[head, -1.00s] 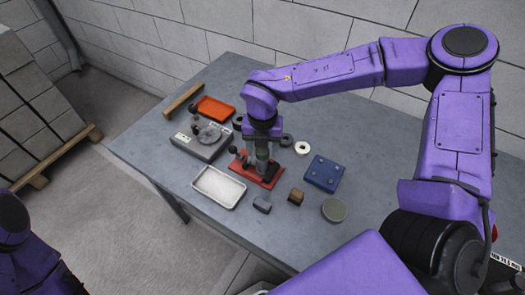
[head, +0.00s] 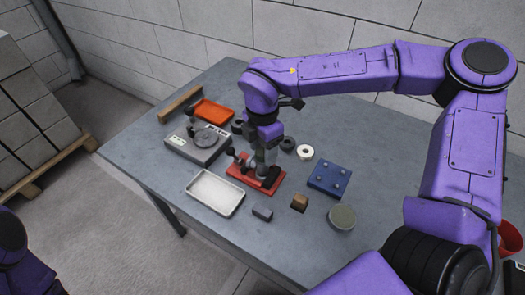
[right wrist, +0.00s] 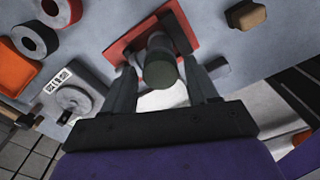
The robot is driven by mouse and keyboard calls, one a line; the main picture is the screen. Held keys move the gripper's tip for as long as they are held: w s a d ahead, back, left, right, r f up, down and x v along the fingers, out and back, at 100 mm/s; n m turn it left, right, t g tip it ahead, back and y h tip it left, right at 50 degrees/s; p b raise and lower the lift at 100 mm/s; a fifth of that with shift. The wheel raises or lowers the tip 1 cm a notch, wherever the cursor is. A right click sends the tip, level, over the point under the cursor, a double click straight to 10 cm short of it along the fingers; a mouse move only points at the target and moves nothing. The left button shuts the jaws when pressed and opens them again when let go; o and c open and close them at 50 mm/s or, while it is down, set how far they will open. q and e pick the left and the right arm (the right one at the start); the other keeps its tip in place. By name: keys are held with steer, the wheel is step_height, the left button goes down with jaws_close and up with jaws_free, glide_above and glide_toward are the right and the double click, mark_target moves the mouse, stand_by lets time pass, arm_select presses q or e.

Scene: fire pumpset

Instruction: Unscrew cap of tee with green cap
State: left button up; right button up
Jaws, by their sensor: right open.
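The tee (head: 266,172) stands on a red base plate (head: 240,177) on the table, mostly hidden below my right gripper in the head view. In the right wrist view its dark green cap (right wrist: 160,70) is seen nearly end-on, with the red plate (right wrist: 187,28) behind it. My right gripper (head: 266,152) is above the tee and pointing down. In the right wrist view its two fingers (right wrist: 162,80) are spread, one on each side of the cap, with gaps visible. I cannot tell the exact height of the fingertips against the cap. My left gripper is out of view.
A white tray (head: 214,193) lies left of the red plate. A grey device with a round disc (head: 198,146), an orange tray (head: 212,113) and black rings (head: 287,144) lie behind. A blue block (head: 328,178), brown block (head: 299,202) and round grey-green disc (head: 342,216) lie right.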

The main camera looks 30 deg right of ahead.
steer(key=c, duration=1)
steer(key=shift+s+r+n+p, duration=0.1)
steer(key=shift+r+n+p, duration=0.25)
steer(key=shift+n+p, duration=0.9)
steer(key=shift+f+n+p, duration=0.1)
steer(key=shift+n+p, duration=0.55)
steer(key=shift+n, duration=0.2)
steer(key=shift+f+n, duration=0.2)
steer(key=shift+n, duration=0.1)
